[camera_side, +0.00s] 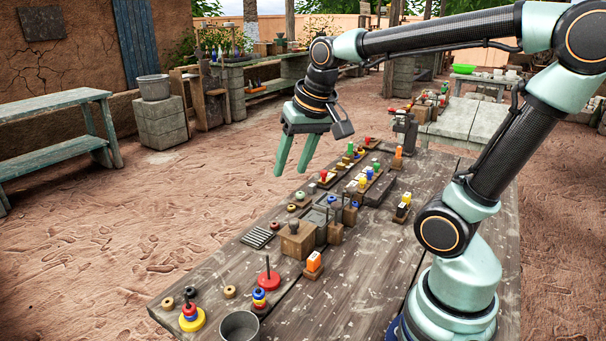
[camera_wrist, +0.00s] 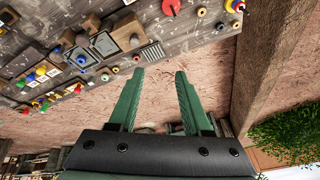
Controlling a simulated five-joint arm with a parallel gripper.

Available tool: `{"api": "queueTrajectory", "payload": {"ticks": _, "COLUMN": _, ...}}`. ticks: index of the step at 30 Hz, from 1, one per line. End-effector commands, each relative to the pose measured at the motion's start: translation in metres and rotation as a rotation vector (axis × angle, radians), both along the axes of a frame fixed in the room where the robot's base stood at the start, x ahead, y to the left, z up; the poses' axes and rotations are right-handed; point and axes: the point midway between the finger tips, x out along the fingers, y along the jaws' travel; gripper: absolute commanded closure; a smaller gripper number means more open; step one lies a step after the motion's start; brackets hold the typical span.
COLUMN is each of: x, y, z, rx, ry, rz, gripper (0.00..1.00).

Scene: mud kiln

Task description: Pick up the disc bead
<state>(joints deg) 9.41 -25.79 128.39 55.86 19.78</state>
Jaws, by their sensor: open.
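Several small round beads lie in a row near the table's left edge in the side view: a pale green one (camera_side: 300,195), a brown one (camera_side: 291,207) and another brown one (camera_side: 275,226). The row also shows in the wrist view, with the green bead (camera_wrist: 105,77), a brown bead (camera_wrist: 115,69) and a reddish-brown bead (camera_wrist: 136,57). I cannot tell which is the disc bead. My gripper (camera_side: 291,173) is open and empty, raised above the table's left edge. In the wrist view its fingers (camera_wrist: 157,71) point toward the table edge, with bare ground between them.
The wooden table (camera_side: 350,285) holds wooden blocks (camera_side: 297,240), a slatted dark piece (camera_side: 258,237), ring stackers (camera_side: 191,317), a metal cup (camera_side: 239,327) and bright pegs on boards. Loose rings (camera_side: 230,291) lie at the near left. Open ground lies left of the table.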

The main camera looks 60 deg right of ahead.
Motion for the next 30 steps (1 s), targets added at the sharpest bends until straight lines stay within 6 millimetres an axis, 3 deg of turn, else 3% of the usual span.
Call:
{"api": "queueTrajectory", "payload": {"ticks": 9, "x": 0.044, "y": -0.104, "z": -0.014, "rx": 0.183, "ry": 0.124, "rz": -0.705, "gripper": 0.51}}
{"api": "queueTrajectory", "payload": {"ticks": 18, "x": 0.052, "y": -0.208, "z": -0.057, "rx": 0.308, "ry": 0.205, "rz": -1.340, "gripper": 0.51}}
{"api": "queueTrajectory", "payload": {"ticks": 24, "x": 0.046, "y": -0.246, "z": -0.080, "rx": 0.345, "ry": 0.229, "rz": -1.582, "gripper": 0.51}}
{"api": "queueTrajectory", "payload": {"ticks": 30, "x": 0.044, "y": -0.254, "z": -0.097, "rx": 0.353, "ry": 0.235, "rz": -1.635, "gripper": 0.51}}
